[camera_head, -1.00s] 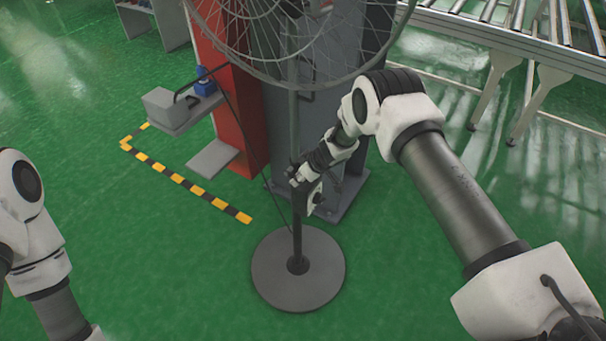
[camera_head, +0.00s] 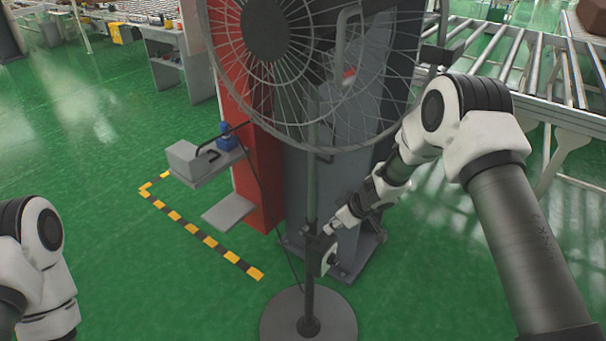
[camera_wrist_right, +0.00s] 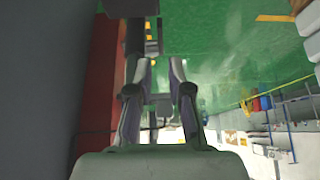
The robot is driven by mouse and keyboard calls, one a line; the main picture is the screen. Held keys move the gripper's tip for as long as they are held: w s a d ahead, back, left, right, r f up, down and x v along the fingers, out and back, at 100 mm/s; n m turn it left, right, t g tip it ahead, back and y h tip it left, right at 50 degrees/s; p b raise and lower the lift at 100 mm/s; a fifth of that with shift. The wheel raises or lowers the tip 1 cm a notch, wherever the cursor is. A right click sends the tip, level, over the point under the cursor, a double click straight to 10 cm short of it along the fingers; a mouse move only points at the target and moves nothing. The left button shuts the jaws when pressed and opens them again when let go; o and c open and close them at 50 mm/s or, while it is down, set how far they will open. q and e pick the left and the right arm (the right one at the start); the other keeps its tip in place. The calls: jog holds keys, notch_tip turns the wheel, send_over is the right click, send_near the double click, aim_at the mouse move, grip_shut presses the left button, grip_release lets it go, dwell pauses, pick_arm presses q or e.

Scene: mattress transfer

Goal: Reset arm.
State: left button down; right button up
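My right arm reaches in from the right in the head view. Its gripper (camera_head: 322,252) is beside the black pole of a standing fan (camera_head: 311,200), low above the fan's round base (camera_head: 335,312). In the right wrist view my right gripper (camera_wrist_right: 160,68) has its two fingers apart, with a gap between them. A dark upright shape stands just beyond the left finger; I cannot tell whether it touches. My left arm (camera_head: 42,265) shows at the left edge of the head view, but its gripper is out of frame.
A red and grey column stand (camera_head: 262,178) is behind the fan. A small shelf with a grey box (camera_head: 194,158) juts out left of it. Yellow-black floor tape (camera_head: 208,241) runs nearby. A roller conveyor (camera_head: 520,85) is at the right. Green floor is open at left.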

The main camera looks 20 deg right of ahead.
jog(key=s+a+f+m+g, duration=0.25)
jog(key=s+f, duration=0.45)
jog(key=s, duration=0.4)
jog(key=s+a+f+m+g, duration=0.2)
jog(key=s+a+f, duration=0.3)
jog(key=s, duration=0.7)
jog(key=s+d+m+h, duration=0.1)
jog(key=s+d+h, duration=0.1)
jog(key=s, duration=0.6)
jog(key=s+d+m+h, duration=0.2)
jog(key=s+d, duration=0.2)
jog(key=s, duration=0.3)
jog(key=shift+s+d+r, duration=0.2)
jog(key=shift+s+d, duration=0.1)
jog(key=shift+s, duration=0.05)
jog(key=shift+m+g, duration=0.25)
